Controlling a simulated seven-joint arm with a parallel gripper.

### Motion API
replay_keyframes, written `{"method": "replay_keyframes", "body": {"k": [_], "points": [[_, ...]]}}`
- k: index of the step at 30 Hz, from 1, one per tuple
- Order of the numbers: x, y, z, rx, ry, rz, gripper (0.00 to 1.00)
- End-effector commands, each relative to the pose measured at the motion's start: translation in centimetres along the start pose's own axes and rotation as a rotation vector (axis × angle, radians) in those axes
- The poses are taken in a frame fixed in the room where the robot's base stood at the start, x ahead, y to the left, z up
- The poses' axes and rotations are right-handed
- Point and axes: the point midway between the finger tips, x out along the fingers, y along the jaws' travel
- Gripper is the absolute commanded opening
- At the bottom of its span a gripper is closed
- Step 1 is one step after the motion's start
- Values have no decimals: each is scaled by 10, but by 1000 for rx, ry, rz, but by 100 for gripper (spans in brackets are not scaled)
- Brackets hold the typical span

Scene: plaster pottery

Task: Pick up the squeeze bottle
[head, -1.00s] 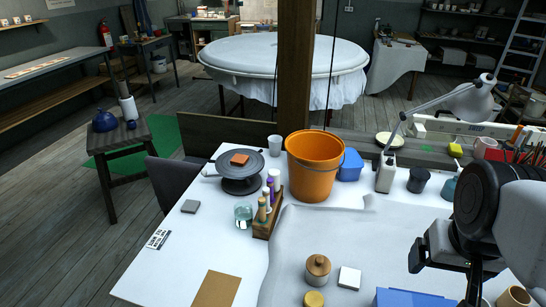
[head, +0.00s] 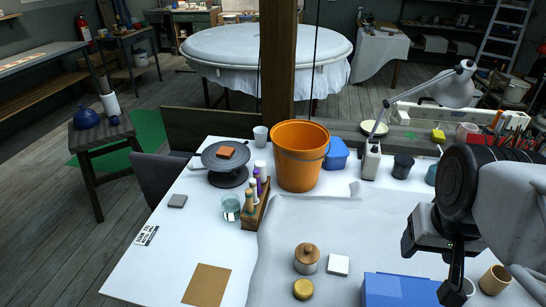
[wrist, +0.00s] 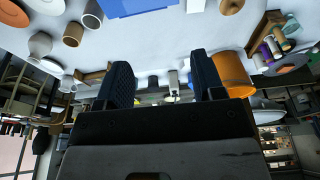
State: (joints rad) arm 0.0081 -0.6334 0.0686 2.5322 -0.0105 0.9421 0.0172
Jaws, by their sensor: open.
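No bottle can be named with certainty as the squeeze bottle. Several slim bottles, tan, purple and white (head: 257,186), stand upright in a wooden rack (head: 251,217) left of the orange bucket. They also show small at the right of the wrist view, by the rack (wrist: 289,22). My gripper (head: 452,275) is at the right of the head view, above the table and beside the blue box, well apart from the rack. In the wrist view its two dark fingers (wrist: 162,82) are spread with nothing between them.
An orange bucket (head: 299,158) stands right of the rack. A glass jar (head: 231,207) and a turntable (head: 225,166) are to its left.

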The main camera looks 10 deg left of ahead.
Motion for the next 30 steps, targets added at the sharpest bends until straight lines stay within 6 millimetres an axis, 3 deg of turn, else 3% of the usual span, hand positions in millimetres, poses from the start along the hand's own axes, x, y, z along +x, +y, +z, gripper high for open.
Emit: {"method": "replay_keyframes", "body": {"k": [8,14,30], "points": [[0,-1,-4,10,-2,-1,62],[0,-8,-24,67,-13,-6,62],[14,-59,-139,420,-75,-19,62]]}}
